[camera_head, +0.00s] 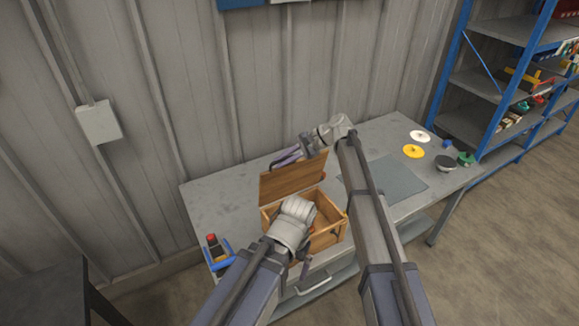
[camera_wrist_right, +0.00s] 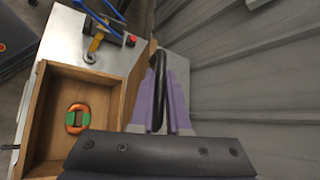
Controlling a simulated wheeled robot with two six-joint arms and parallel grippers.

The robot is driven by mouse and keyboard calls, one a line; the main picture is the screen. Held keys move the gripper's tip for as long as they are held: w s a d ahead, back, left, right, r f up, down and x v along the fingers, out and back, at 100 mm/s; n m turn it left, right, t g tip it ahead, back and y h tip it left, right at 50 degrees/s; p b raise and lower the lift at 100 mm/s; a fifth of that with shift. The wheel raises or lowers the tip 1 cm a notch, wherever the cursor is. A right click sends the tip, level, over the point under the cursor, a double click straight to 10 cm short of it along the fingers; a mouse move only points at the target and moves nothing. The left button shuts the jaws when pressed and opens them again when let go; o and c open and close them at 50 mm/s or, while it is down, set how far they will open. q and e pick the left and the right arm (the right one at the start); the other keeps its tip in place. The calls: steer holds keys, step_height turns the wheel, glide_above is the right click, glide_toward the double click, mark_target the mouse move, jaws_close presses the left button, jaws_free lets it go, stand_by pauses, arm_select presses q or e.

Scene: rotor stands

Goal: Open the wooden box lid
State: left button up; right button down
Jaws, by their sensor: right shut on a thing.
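The wooden box (camera_head: 328,236) stands on the grey table. Its lid (camera_head: 290,181) is raised at the back, tilted up, and the inside is open to view. My right gripper (camera_head: 287,157) is behind the lid's upper edge. In the right wrist view its purple fingers (camera_wrist_right: 163,100) are shut on the black curved lid handle (camera_wrist_right: 158,70), and the lid (camera_wrist_right: 136,80) shows nearly edge-on. An orange and green ring (camera_wrist_right: 77,118) lies inside the box.
A blue tool with a red top (camera_head: 217,250) stands at the table's left end. A grey mat (camera_head: 396,178) lies to the right, with white (camera_head: 420,136) and yellow (camera_head: 413,151) discs beyond it. A corrugated wall (camera_head: 240,100) rises behind the table; blue shelving (camera_head: 480,90) stands at right.

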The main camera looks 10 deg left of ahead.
steer(key=shift+w+a+r, duration=0.25)
steer(key=shift+w+a, duration=0.5)
steer(key=shift+w, duration=0.3)
steer(key=c, duration=0.9)
jaws_free()
steer(key=p+v, duration=0.4)
steer(key=v, duration=0.3)
steer(key=shift+p, duration=0.35)
steer(key=shift+w+d+r, duration=0.1)
steer(key=shift+d+r, duration=0.05)
steer(key=shift+d, duration=0.2)
